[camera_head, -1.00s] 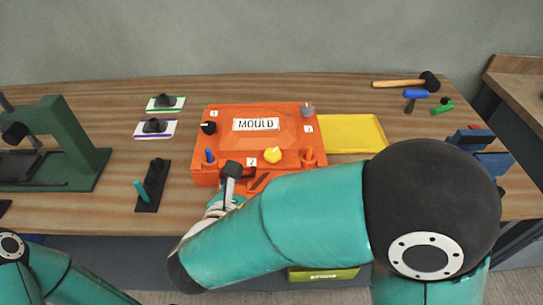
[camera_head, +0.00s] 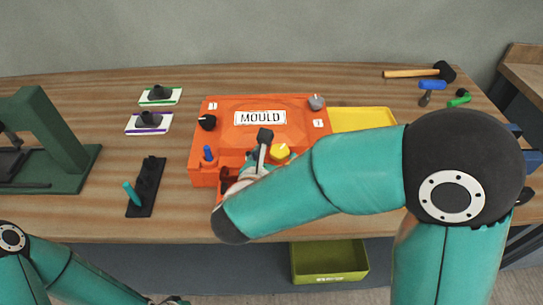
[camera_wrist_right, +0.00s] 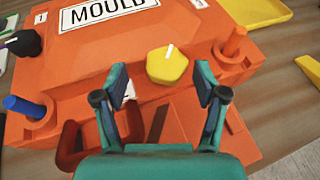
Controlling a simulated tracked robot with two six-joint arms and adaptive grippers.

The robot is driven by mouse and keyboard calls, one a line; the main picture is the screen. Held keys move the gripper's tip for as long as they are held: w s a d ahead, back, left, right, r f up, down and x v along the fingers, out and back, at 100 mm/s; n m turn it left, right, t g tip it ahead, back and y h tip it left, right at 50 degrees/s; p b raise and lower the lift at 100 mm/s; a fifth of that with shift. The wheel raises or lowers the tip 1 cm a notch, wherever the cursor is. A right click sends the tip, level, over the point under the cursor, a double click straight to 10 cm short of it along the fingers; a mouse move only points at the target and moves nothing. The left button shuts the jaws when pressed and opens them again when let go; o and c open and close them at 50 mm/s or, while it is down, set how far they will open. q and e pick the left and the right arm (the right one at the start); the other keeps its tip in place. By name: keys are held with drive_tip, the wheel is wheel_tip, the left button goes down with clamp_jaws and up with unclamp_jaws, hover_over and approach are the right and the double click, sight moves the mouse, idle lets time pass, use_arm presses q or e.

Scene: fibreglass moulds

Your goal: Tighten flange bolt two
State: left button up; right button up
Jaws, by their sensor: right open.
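The orange mould (camera_head: 225,112), labelled MOULD, sits mid-bench with several coloured bolts on its flange. A yellow bolt head (camera_head: 280,151) with a white mark is at its front, partly behind my right wrist parts. In the right wrist view the same yellow bolt head (camera_wrist_right: 167,66) lies just beyond my right gripper (camera_wrist_right: 162,88). That gripper is open and empty, its fingertips to either side of the head's near edge. A black knob (camera_head: 207,123) and a grey knob (camera_head: 316,102) are at the back corners. My left gripper (camera_head: 172,300) barely shows at the bottom edge.
Blue (camera_head: 208,153) and orange (camera_wrist_right: 235,42) upright pegs stand near the mould's front corners. A red clamp-like piece (camera_wrist_right: 70,150) lies beside my right gripper. A yellow tray (camera_head: 360,118) is to the right. A black holder (camera_head: 148,185) stands on free bench to the left.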

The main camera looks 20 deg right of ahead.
drive_tip(key=shift+d, duration=0.15)
drive_tip(key=shift+s, duration=0.1)
drive_tip(key=shift+c, duration=1)
drive_tip(key=c, duration=0.9)
drive_tip(key=shift+m+g+h, duration=0.5)
drive_tip(key=shift+m+h, duration=0.3)
drive_tip(key=shift+h, duration=0.1)
drive_tip(key=o, duration=1.1)
drive_tip(key=shift+a, duration=0.2)
drive_tip(key=shift+d, duration=0.1)
